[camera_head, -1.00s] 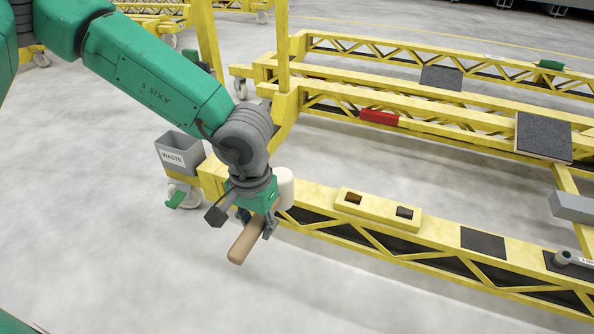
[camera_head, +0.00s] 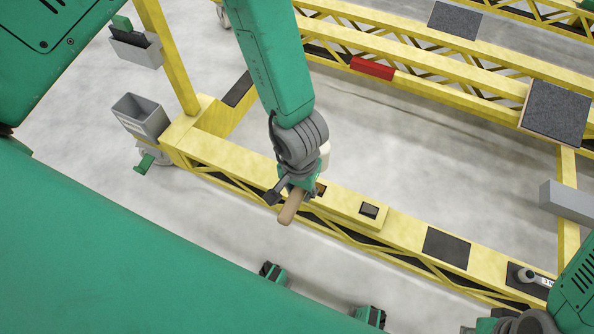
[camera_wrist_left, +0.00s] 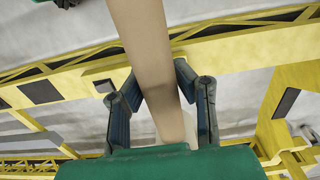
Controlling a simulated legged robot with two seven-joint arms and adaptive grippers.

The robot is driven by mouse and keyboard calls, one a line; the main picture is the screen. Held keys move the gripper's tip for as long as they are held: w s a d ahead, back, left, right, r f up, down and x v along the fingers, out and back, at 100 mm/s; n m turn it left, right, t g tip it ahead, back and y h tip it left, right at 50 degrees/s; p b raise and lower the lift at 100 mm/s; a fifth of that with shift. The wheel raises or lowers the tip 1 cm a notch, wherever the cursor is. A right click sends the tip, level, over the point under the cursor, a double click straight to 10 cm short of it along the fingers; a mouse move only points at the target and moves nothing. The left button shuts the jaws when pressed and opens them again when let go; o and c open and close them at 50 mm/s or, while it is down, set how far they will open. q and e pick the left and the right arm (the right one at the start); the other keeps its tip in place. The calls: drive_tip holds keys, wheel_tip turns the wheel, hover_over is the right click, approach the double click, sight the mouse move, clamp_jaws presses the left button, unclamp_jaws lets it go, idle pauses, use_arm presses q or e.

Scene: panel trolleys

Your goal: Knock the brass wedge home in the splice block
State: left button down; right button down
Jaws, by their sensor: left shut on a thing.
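My left gripper (camera_head: 297,193) is shut on the wooden handle (camera_head: 291,208) of a mallet. The mallet's pale head (camera_head: 324,152) shows partly behind my wrist. In the left wrist view the handle (camera_wrist_left: 148,45) runs up between the fingers. The yellow splice block (camera_head: 345,202) sits on the near beam, just right of my left gripper. A brown, brass-like patch (camera_head: 321,189) shows at its left opening, partly covered by the gripper; I cannot tell how deep the wedge sits. The right opening (camera_head: 369,210) looks grey. My right gripper (camera_head: 484,327) is barely in view at the bottom edge.
A grey waste bin (camera_head: 141,115) hangs at the beam's left end by a yellow post (camera_head: 172,60). A dark pad (camera_head: 446,247) and a wrench-like tool (camera_head: 533,277) lie further right on the beam. A red block (camera_head: 372,68) sits on the beam behind.

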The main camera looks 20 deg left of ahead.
use_arm(q)
drive_tip(key=shift+w+d, duration=0.1)
drive_tip(key=shift+w, duration=0.05)
drive_tip(key=shift+d, duration=0.35)
drive_tip(key=shift+r+p, duration=0.1)
drive_tip(key=shift+p, duration=0.3)
wheel_tip(320, 180, down, 7)
drive_tip(key=b, duration=0.1)
drive_tip(key=shift+a+b, duration=0.15)
drive_tip(key=shift+b, duration=0.25)
drive_tip(key=shift+p, duration=0.35)
idle(0.6)
